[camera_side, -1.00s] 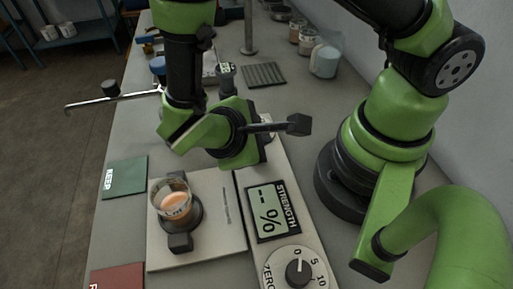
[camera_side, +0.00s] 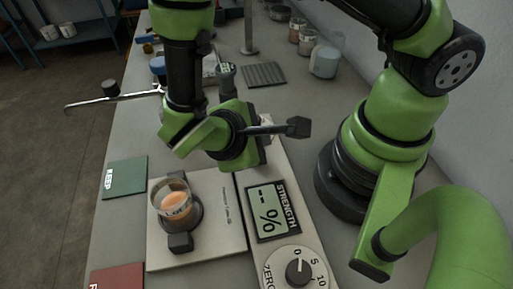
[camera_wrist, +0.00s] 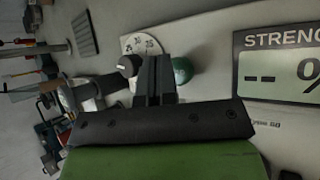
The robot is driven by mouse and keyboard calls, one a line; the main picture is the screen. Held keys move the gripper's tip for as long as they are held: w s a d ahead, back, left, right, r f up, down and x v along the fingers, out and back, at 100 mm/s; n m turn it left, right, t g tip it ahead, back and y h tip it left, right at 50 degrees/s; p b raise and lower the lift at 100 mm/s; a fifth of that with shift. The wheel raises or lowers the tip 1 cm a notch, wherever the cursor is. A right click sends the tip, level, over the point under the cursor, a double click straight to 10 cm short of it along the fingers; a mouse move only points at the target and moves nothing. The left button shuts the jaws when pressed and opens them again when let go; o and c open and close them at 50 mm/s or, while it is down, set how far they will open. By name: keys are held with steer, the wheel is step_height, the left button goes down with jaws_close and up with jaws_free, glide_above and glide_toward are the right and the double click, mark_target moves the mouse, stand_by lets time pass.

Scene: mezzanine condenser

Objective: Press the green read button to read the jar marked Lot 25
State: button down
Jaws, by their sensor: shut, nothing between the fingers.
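The green read button (camera_wrist: 182,70) shows in the wrist view, just right of my fingertips. My gripper (camera_wrist: 155,62) is shut and empty, its fingers close to the button; contact cannot be told. In the side view the gripper body hides the button and the fingertips. A glass jar (camera_side: 174,204) with orange-brown contents sits upright in a dark holder on the pale plate (camera_side: 222,248). Its label is too small to read. The strength display (camera_side: 266,212) reads "-- %", and part of it also shows in the wrist view (camera_wrist: 285,62).
A zero dial (camera_side: 297,272) lies in front of the display. A green KEEP mat (camera_side: 125,178) and a red mat (camera_side: 118,277) lie at the left. A metal rod (camera_side: 130,97) extends over the left edge. Several jars (camera_side: 323,62) and a dark ribbed mat (camera_side: 264,75) stand farther back.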

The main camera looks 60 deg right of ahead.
steer(key=shift+f, duration=0.85)
stand_by(0.7)
steer(key=shift+r, duration=1.1)
steer(key=shift+r, duration=2.5)
